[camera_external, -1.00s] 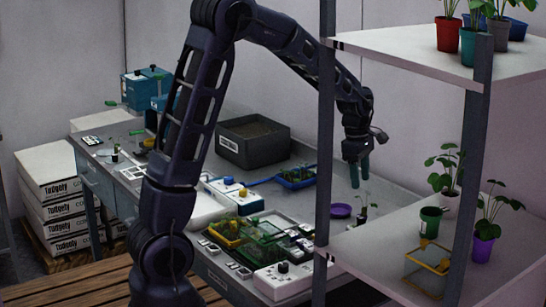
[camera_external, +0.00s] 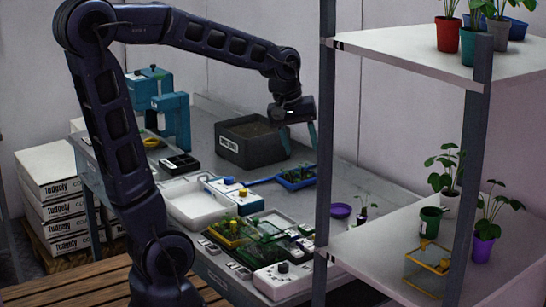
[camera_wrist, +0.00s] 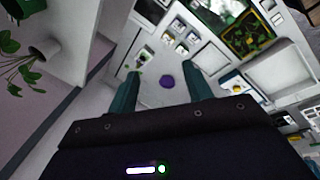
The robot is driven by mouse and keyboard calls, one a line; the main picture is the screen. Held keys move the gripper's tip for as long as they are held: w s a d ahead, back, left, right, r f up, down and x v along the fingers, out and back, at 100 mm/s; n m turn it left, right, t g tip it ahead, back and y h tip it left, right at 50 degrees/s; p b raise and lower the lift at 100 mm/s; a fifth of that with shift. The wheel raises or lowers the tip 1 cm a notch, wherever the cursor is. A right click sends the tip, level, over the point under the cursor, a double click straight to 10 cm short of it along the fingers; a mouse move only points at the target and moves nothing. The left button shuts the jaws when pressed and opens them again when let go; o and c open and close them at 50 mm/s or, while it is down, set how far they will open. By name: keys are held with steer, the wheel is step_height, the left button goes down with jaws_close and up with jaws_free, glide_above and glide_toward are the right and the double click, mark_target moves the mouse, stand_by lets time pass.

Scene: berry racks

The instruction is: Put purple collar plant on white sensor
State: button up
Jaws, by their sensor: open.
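A small seedling with a dark purple base (camera_external: 362,212) stands on the grey bench beside a purple dish (camera_external: 341,211), partly near the rack post. In the wrist view, a small green plant (camera_wrist: 139,68) shows left of the purple dish (camera_wrist: 167,81). My gripper (camera_external: 299,142) is open and empty, above the bench by the grey soil bin. Its two teal fingers are spread apart in the wrist view (camera_wrist: 160,92). Small white square units (camera_external: 243,271) lie at the bench's front edge; I cannot tell which is the white sensor.
A rack shelf (camera_external: 350,250) with potted plants is at the right. White trays and green-covered trays fill the bench front. Bench around the dish is fairly clear.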

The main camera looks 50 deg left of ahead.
steer(key=s+m+t+y, duration=0.1)
steer(key=s+m, duration=0.8)
steer(key=s, duration=0.6)
steer(key=shift+s+a+r+m+t, duration=0.15)
steer(key=shift+s+m+t, duration=0.15)
steer(key=shift+s+t, duration=0.1)
